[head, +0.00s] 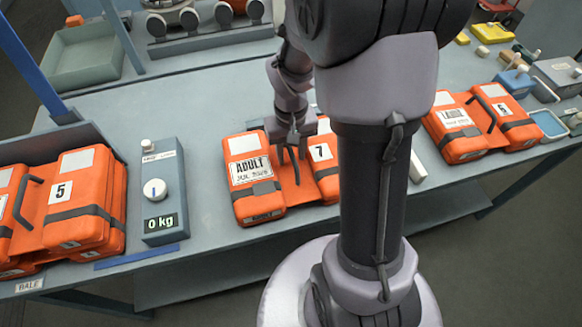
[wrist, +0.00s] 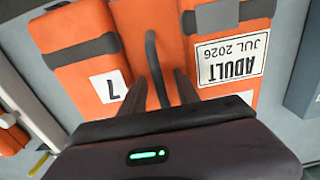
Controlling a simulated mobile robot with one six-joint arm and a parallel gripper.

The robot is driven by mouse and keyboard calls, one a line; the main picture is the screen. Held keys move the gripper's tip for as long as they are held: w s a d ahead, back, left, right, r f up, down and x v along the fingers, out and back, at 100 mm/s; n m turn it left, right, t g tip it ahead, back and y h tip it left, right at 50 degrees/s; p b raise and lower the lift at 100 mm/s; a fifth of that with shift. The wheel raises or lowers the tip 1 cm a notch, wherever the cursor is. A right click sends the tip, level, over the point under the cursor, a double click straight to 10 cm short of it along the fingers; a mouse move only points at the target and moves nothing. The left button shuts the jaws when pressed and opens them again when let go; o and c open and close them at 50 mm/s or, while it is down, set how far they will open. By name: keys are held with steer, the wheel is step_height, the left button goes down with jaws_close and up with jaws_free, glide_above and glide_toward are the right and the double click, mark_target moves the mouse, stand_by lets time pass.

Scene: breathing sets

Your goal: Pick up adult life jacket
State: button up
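The adult life jacket (head: 256,184) is orange with grey straps, a label reading "ADULT JUL 2026" and a number 7. It lies flat on the grey table, partly hidden behind my arm. It also shows upside down in the wrist view (wrist: 225,45). A dark loop handle (wrist: 152,62) stands up at its middle. My gripper (head: 291,155) is over the jacket's middle. In the wrist view its two fingers (wrist: 160,82) are apart, one on each side of the handle, with gaps showing. Whether either finger touches the handle cannot be told.
Another orange jacket (head: 84,203) numbered 5 lies at the left, beside a grey scale (head: 163,192) reading 0 kg. A third orange jacket (head: 462,132) lies at the right. A green-grey tray (head: 85,60) is at the back left. The table behind the adult jacket is clear.

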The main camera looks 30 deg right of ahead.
steer(key=shift+r, duration=0.1)
jaws_close()
stand_by(1.2)
